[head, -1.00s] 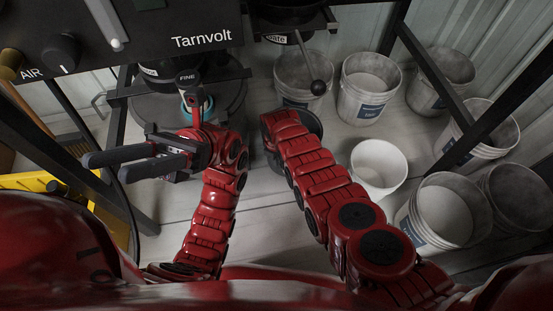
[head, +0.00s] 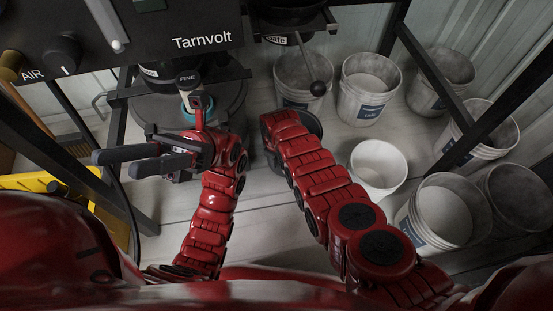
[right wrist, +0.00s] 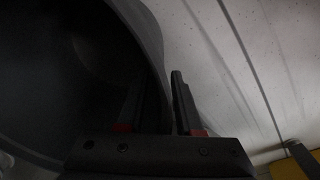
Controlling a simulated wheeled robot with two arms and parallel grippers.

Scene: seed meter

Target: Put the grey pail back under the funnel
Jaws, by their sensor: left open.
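The dark grey pail (head: 314,126) stands near the middle of the head view, partly hidden by my right arm. My right gripper is hidden in the head view. In the right wrist view my right gripper (right wrist: 166,92) straddles the pail's wall (right wrist: 148,35), one finger inside and one outside, and appears closed on it. My left gripper (head: 108,166) is open and empty, its fingers pointing left. A dark spout (head: 160,75), which may be the funnel, hangs below the Tarnvolt panel. A black hopper outlet (head: 288,20) is at the top centre.
A white pail (head: 378,165) stands right of my right arm. Several labelled buckets (head: 370,85) fill the right side, around a black frame post (head: 470,145). A lever with a ball knob (head: 318,88) hangs above one bucket. Floor between my arms is clear.

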